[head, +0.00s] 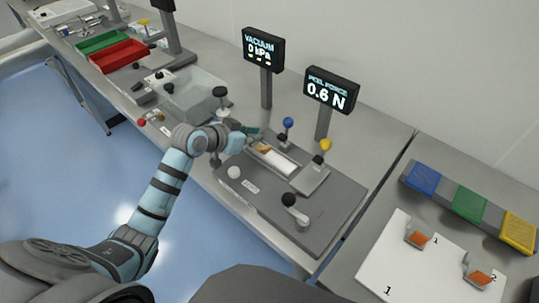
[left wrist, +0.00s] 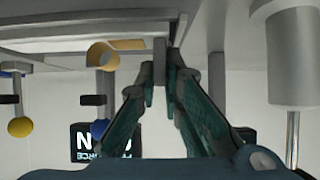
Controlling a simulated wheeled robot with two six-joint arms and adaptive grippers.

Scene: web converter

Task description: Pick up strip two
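On a white sheet (head: 392,262) at the right lie two small orange pieces with grey parts: one piece (head: 418,238) by the printed 1, the other (head: 480,277) by the printed 2. My left gripper (head: 253,132) is beside this fixture, far from the sheet. In the left wrist view its teal fingers (left wrist: 161,72) converge near a small grey part; whether they grip it is unclear.
The grey fixture (head: 333,218) carries blue, yellow and black knobs. A vacuum display (head: 264,50) and a peel force display (head: 331,91) reading 0.6 N stand behind it. Blue, green and yellow trays (head: 468,205) lie behind the sheet. Red and green bins (head: 118,56) stand far left.

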